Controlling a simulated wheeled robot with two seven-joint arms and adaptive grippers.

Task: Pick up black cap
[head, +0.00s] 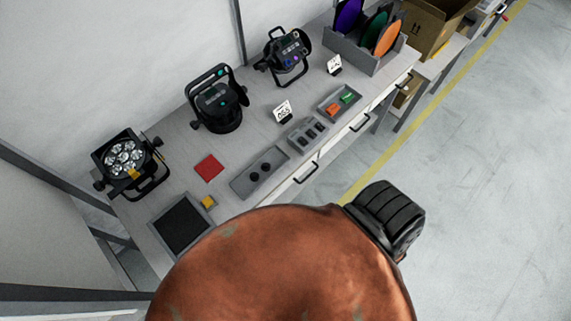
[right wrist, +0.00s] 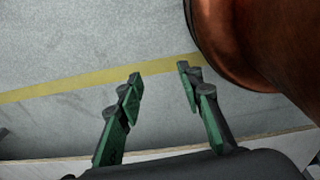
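Two small round black caps (head: 253,177) (head: 266,166) sit in a long grey tray (head: 242,187) on the workbench. They are apart from each other. My right gripper (right wrist: 159,74) shows only in the right wrist view. Its two green-padded fingers are spread apart with nothing between them, over grey floor with a yellow line. It is away from the caps, which do not show in that view. My left gripper is in neither view.
A black mat (head: 182,225), a red square (head: 209,168), a yellow block (head: 208,202) and a tray of black parts (head: 294,139) lie nearby. A filter rack (head: 371,62) stands farther right.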

